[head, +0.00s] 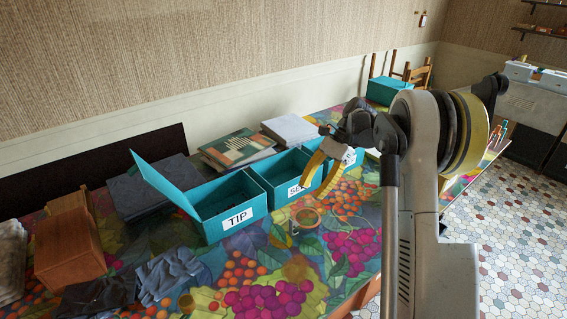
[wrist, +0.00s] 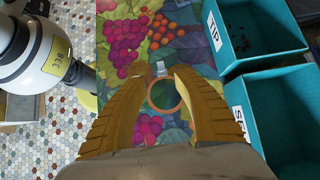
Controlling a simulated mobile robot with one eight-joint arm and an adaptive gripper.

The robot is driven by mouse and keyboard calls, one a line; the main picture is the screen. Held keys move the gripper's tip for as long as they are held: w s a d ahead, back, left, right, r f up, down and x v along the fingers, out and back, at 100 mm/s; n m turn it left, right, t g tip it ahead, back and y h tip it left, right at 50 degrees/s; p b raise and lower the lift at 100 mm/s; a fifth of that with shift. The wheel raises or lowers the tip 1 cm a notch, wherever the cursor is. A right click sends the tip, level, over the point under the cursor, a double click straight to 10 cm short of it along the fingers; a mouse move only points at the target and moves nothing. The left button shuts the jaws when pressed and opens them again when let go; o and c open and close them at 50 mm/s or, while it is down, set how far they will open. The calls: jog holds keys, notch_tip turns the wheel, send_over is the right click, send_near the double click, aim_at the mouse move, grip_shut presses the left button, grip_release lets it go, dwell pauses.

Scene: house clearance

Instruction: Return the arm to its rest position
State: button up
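My gripper (head: 308,190) hangs over the table with its yellow fingers pointing down, beside the teal boxes. A small round thing with a copper-coloured rim (head: 307,218) is on the tablecloth below the fingers. It also shows in the wrist view (wrist: 181,104), framed between the fingers and apparently beneath them.
A teal box marked TIP (head: 237,219) has its flap up. Beside it stand a box marked "SE…" (head: 294,190), its label partly hidden, and a third teal box (head: 352,157). Books (head: 237,147), a wooden box (head: 70,245) and dark folded cloth (head: 172,274) crowd the left.

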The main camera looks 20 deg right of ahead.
jog(key=s+a+r+n+t+h, duration=0.4)
jog(key=s+a+r+n, duration=0.2)
jog(key=s+a+r, duration=0.35)
jog(key=s+a+f+n+t+h, duration=0.1)
jog(key=s+n+t, duration=0.4)
jog(key=s, duration=0.9)
jog(key=shift+a+f+n+h, duration=0.25)
jog(key=shift+f+n+h, duration=0.6)
jog(key=shift+n+h, duration=0.7)
jog(key=shift+n+y, duration=0.25)
